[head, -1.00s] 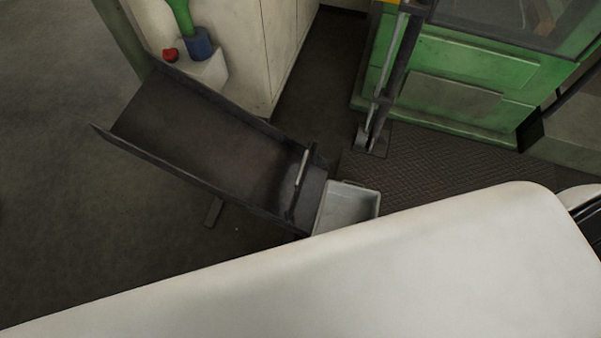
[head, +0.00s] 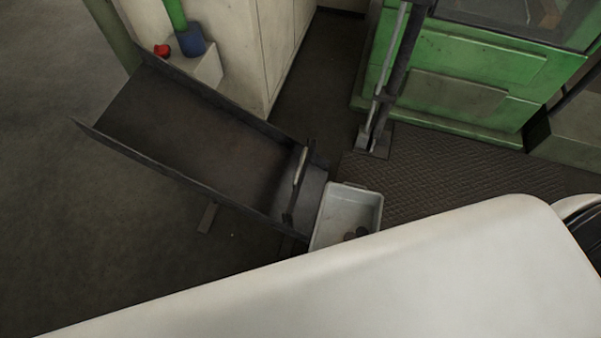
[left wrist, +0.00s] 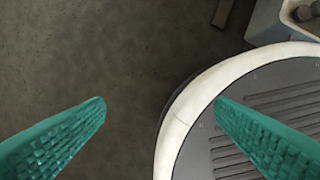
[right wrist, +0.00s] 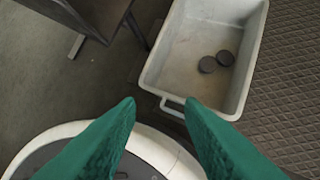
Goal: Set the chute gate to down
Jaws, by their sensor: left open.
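The dark chute (head: 195,135) slopes down to the right in the head view. The chute gate (head: 300,180) stands across its lower end, with a pale bar-like handle (head: 301,166); I cannot tell surely whether it is up or down. Neither gripper shows in the head view. My left gripper (left wrist: 160,100) has its teal fingers wide apart, with nothing between them, over floor and my base. My right gripper (right wrist: 160,101) has its fingers apart and empty, just in front of the grey bin. Part of the chute's end (right wrist: 92,15) shows at the top left of the right wrist view.
The grey bin (head: 330,206) stands below the chute's lower end; two dark round pieces (right wrist: 216,61) lie in it. A green machine (head: 455,85) stands behind, beside a ribbed mat (head: 430,175). A pale cabinet (head: 235,50) stands behind the chute. Floor left of the chute is clear.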

